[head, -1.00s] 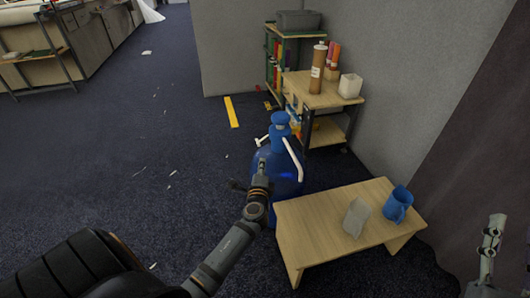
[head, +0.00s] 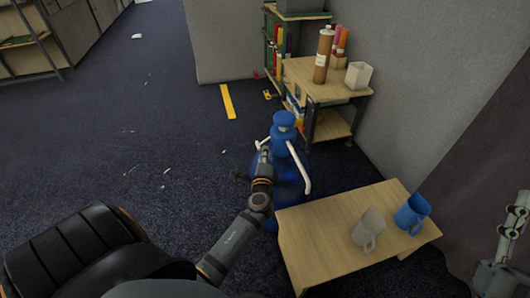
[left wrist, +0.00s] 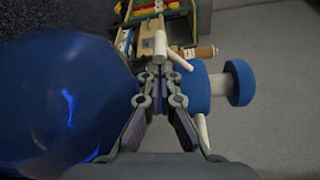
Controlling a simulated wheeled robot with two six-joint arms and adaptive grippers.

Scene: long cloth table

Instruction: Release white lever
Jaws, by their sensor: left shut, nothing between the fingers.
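A blue bottle-shaped dispenser (head: 290,180) with a blue cap (head: 284,119) stands behind the low table. One white lever (head: 300,168) slopes down its right side. A second white lever (head: 261,143) shows at its left, by my left gripper (head: 264,152). In the left wrist view the left gripper (left wrist: 161,78) is shut and empty. Its fingertips are close to a white lever (left wrist: 160,46); whether they touch is unclear. The other lever (left wrist: 203,131) is partly hidden by the fingers. The right gripper (head: 518,208) is at the right edge; its jaw state is unclear.
The carpet at left is mostly open.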

